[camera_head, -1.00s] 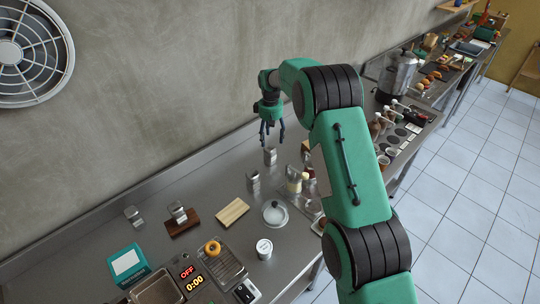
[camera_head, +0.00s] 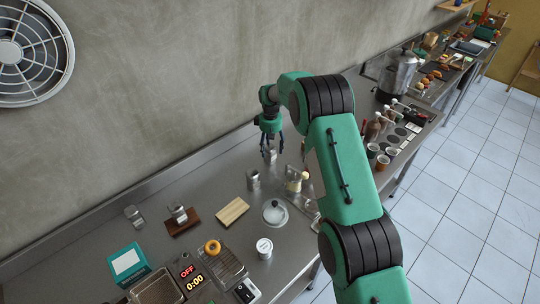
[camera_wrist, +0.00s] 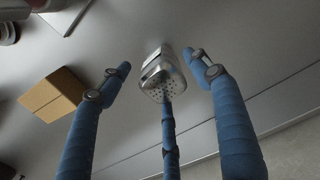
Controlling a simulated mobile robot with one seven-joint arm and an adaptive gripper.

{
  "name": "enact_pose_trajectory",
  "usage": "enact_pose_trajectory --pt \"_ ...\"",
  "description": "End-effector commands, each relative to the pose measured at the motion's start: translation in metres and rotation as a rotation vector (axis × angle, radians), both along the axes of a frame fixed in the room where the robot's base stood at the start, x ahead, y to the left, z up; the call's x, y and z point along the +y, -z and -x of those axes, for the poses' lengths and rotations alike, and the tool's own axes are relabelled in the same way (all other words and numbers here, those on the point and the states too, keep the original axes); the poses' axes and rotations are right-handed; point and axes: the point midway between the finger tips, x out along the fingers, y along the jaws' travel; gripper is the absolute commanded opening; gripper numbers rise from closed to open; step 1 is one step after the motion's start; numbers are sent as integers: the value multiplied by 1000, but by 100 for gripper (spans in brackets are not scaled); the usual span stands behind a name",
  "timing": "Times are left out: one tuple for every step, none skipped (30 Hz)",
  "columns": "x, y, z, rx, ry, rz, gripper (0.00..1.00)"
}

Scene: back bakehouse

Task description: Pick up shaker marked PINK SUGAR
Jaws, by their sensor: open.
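A metal shaker with a perforated top (camera_wrist: 160,84) stands on the steel counter between the blue fingers of my gripper (camera_wrist: 162,72) in the wrist view. No label can be read on it. In the head view, my gripper (camera_head: 270,147) is over the same shaker (camera_head: 271,156), and the fingers partly hide it. The fingers are open and spread around the shaker, with visible gaps at the left and right. A similar metal shaker (camera_head: 253,180) stands a little nearer. Two more stand further left, one (camera_head: 178,213) on a dark wooden block and one (camera_head: 133,216) on the counter.
A brown box (camera_wrist: 56,94) lies left of the shaker in the wrist view. A pale board (camera_head: 232,211), a lidded dish (camera_head: 275,213) and a white-topped tin (camera_head: 264,249) are nearer on the counter. The wall runs behind.

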Motion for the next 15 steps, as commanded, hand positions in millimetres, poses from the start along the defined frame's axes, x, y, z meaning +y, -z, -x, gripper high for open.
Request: enact_pose_trajectory --pt "0 6 0 1 0 0 63" --pt "0 9 0 1 0 0 63" --pt "0 12 0 1 0 0 63" --pt "0 13 0 1 0 0 63" --pt "0 14 0 1 0 1 63" --pt "0 16 0 0 0 0 63" --pt "0 16 0 0 0 0 63" --pt "0 16 0 0 0 0 63" --pt "0 16 0 0 0 0 63" --pt "0 17 0 0 0 0 63" --pt "0 17 0 0 0 0 63" --pt "0 17 0 0 0 0 63" --pt "0 17 0 0 0 0 63" --pt "0 17 0 0 0 0 63" --pt "0 17 0 0 0 0 63"
